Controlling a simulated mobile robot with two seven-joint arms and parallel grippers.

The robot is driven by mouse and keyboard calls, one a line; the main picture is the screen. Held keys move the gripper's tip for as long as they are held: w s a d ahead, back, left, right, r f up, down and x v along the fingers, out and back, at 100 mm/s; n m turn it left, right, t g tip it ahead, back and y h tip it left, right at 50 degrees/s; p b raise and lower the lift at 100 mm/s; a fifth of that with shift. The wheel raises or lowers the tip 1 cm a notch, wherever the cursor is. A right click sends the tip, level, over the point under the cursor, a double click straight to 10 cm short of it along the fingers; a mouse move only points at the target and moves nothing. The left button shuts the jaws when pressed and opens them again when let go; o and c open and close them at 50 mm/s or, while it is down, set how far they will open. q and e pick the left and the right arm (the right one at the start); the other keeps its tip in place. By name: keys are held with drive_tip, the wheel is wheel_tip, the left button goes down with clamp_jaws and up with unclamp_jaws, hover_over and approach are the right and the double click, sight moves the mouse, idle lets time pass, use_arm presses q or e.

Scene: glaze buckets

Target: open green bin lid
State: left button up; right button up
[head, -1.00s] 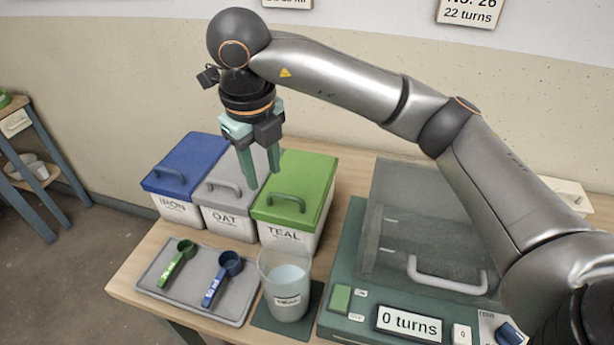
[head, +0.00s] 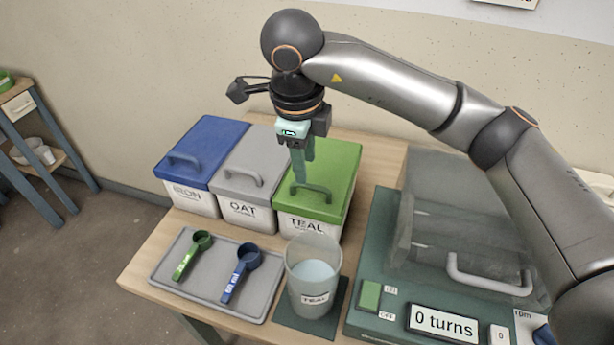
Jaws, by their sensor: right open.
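The green bin lid (head: 335,172) lies shut on the white bin marked TEAL (head: 310,228), the rightmost of three bins. A green loop handle (head: 311,190) stands near the lid's front edge. My right gripper (head: 301,178) points down over this lid, its teal fingers just above or at the handle. Its jaws are open, seen nearly edge-on, and whether they straddle or touch the handle I cannot tell. My left gripper is not in view.
Blue-lidded (head: 203,147) and grey-lidded (head: 247,158) bins stand close on the left. In front are a grey tray (head: 215,292) with two scoops, a clear bucket (head: 314,285), and a teal machine (head: 385,255) with a clear cover on the right.

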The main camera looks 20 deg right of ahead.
sight(307, 184)
drive_tip(key=f, duration=0.3)
drive_tip(key=w+f, duration=0.1)
drive_tip(key=f, duration=0.1)
drive_tip(key=shift+d, duration=0.3)
clamp_jaws()
idle(1.1)
